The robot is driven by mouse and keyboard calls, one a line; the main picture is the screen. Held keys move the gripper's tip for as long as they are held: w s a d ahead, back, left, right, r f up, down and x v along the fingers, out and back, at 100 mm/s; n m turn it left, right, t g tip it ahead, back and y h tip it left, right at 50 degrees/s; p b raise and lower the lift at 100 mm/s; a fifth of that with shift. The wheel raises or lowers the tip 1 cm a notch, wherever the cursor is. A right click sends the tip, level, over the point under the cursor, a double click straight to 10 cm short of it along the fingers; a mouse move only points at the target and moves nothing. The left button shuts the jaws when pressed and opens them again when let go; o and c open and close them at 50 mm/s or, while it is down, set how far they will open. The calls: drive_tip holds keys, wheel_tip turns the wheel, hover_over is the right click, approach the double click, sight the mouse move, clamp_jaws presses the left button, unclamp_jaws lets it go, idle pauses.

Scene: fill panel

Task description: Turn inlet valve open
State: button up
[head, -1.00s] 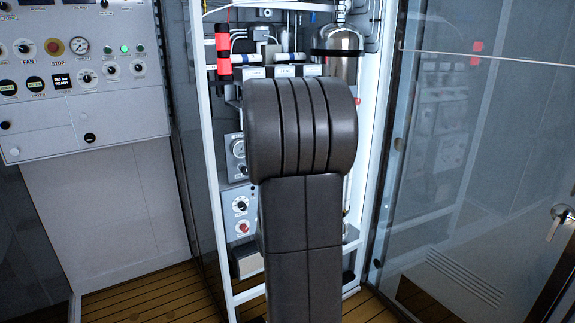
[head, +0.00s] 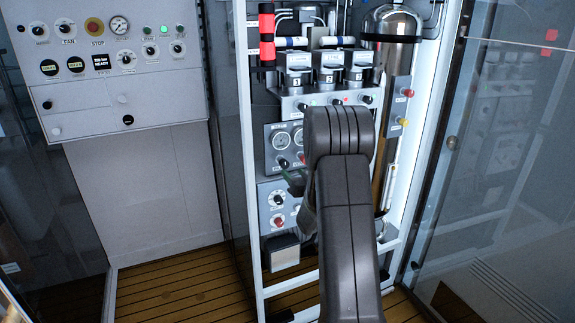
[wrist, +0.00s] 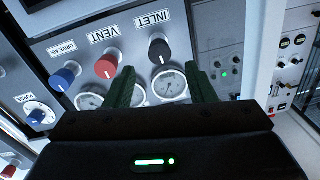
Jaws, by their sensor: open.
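The inlet valve is a black knob (wrist: 160,50) under the label INLET in the wrist view, where the lettering appears upside down. In the head view it looks to be the dark knob (head: 283,163) below the gauges. My gripper (wrist: 160,70) is open and empty. Its two green fingers stand on either side of the inlet knob's line, with a gap to each side. The knob appears ahead of the fingertips; I cannot tell how far. In the head view the green fingers (head: 293,183) show just below the gauge panel, partly hidden by my arm.
The red VENT knob (wrist: 107,64) is close to the left finger in the wrist view, with the blue DRIVE AIR knob (wrist: 65,76) farther left. Gauges (wrist: 171,84) sit beside the knobs. A white frame post (head: 247,150) stands left of the panel. A glass door (head: 500,170) is at the right.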

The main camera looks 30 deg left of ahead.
sight(285, 166)
drive_tip(key=p+x, duration=0.1)
drive_tip(key=x, duration=0.5)
drive_tip(key=shift+w+a, duration=0.15)
drive_tip(key=shift+a, duration=0.05)
drive_tip(key=c, duration=1)
